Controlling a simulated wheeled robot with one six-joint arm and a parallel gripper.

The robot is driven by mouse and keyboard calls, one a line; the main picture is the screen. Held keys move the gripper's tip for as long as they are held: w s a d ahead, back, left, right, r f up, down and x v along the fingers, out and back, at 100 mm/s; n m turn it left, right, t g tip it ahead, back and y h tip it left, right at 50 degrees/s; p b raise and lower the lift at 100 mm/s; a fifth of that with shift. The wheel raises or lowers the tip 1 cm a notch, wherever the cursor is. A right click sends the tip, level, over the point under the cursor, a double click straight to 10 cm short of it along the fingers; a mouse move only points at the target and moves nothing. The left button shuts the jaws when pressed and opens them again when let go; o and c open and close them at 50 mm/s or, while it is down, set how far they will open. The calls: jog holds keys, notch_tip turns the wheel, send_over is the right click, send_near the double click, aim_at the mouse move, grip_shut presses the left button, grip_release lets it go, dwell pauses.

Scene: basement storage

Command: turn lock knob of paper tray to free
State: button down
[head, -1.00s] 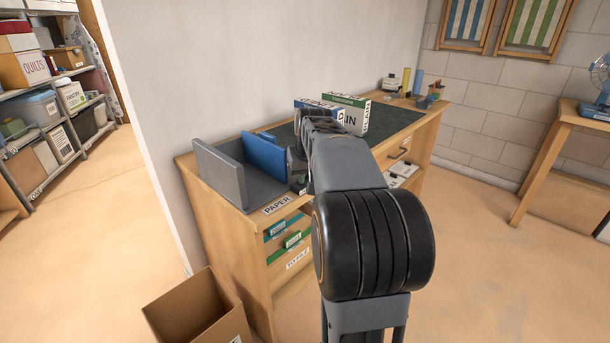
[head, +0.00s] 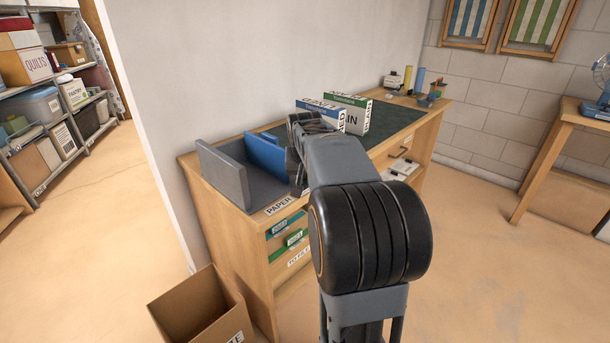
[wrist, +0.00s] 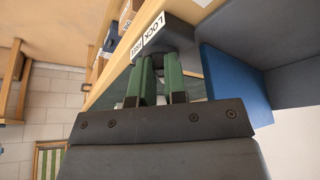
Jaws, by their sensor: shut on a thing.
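The paper tray is a grey holder (head: 222,175) with a blue upright plate (head: 264,154), on the left end of the wooden desk; the plate also shows in the wrist view (wrist: 232,84). My gripper (wrist: 160,60) is at the tray's right end, beside a white label reading LOCK (wrist: 154,28) and a smaller label (wrist: 137,43). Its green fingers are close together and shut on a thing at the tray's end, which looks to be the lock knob. The fingers hide the knob, so its angle cannot be told. In the head view my arm covers most of the gripper.
Two upright box files (head: 347,114) stand behind my wrist on the desk's dark mat (head: 398,117). An open cardboard box (head: 200,305) is on the floor at the desk's left. The floor to the right is clear.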

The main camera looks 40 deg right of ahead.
jog(key=c, duration=1.2)
grip_release()
jog(key=shift+o, duration=0.2)
jog(key=shift+r, duration=0.1)
jog(key=p+v, duration=0.4)
jog(key=v, duration=0.9)
jog(key=shift+s+r, duration=0.15)
jog(key=shift+r, duration=0.1)
jog(key=shift+a, duration=0.1)
